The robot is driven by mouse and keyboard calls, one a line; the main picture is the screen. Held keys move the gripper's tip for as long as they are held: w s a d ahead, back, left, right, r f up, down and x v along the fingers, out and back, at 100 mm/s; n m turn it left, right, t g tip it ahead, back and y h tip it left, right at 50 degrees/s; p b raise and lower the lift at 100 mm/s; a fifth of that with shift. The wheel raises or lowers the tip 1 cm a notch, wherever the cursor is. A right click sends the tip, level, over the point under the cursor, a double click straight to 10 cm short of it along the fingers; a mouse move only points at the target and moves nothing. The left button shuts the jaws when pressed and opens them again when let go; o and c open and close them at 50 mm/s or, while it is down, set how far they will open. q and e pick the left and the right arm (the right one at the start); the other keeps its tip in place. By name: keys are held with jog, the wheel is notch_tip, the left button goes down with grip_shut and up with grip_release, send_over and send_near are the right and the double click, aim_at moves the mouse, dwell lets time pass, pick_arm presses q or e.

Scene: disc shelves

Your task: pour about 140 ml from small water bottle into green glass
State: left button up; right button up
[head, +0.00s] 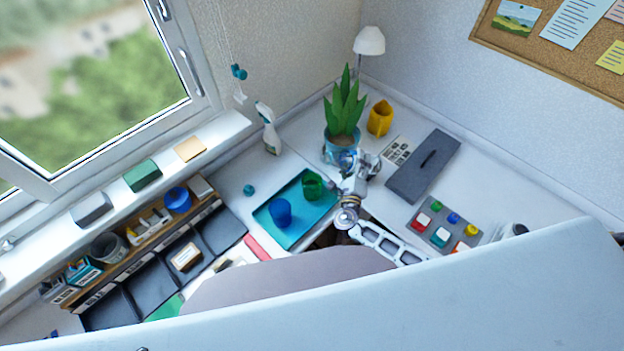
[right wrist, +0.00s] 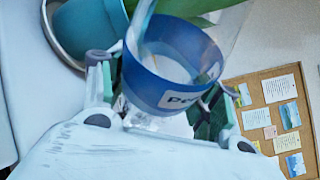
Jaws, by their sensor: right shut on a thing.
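The green glass (head: 312,187) stands on a teal tray (head: 298,232), beside a blue cup (head: 281,212). My right gripper (head: 350,162) is just right of the glass in the head view, in front of the potted plant. In the right wrist view its fingers (right wrist: 158,95) are shut on the small water bottle (right wrist: 165,88), which is clear with a blue, lettered band. In the head view the bottle is hard to make out against the gripper, and I cannot tell its tilt or water level. My left gripper is not in view.
A plant in a blue pot (head: 334,156) stands close behind my right gripper. A yellow holder (head: 380,118), a grey box (head: 424,167) and a button panel (head: 445,226) lie to the right. A spray bottle (head: 269,132) stands near the window. Black trays (head: 222,231) are at left.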

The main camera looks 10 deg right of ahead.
aim_at(345, 170)
jog(key=shift+a+r+m+g+p, duration=0.3)
jog(key=shift+a+r+m+p, duration=0.25)
jog(key=shift+p, duration=0.5)
jog(key=shift+a+f+m+g+y+p, duration=0.3)
jog(key=shift+a+f+m+g+p, duration=0.15)
jog(key=shift+m, duration=0.4)
jog(key=shift+a+f+m+y, duration=0.3)
jog(key=shift+a+f+m, duration=0.1)
jog(key=shift+f+m, duration=0.1)
jog(key=shift+r+m+g, duration=0.15)
jog(key=shift+m+g, duration=0.2)
jog(key=shift+m, duration=0.25)
jog(key=shift+a+f+m+g+y+b, duration=0.1)
jog(key=shift+f+m+g+y+b, duration=0.15)
jog(key=shift+f, duration=0.45)
jog(key=shift+a+f+m+g+y+b, duration=0.15)
jog(key=shift+f+m+y, duration=0.2)
jog(key=shift+f, duration=0.3)
jog(key=shift+a+r+m+y+p, duration=0.15)
jog(key=shift+r+m+y+p, duration=0.15)
jog(key=shift+r+m+p, duration=0.4)
jog(key=shift+a+r+y+b, duration=0.15)
jog(key=shift+r+y+b, duration=0.15)
jog(key=shift+r, duration=0.5)
jog(key=shift+a+f+m+y, duration=0.2)
jog(key=shift+a+m+y, duration=0.15)
jog(key=shift+m, duration=0.35)
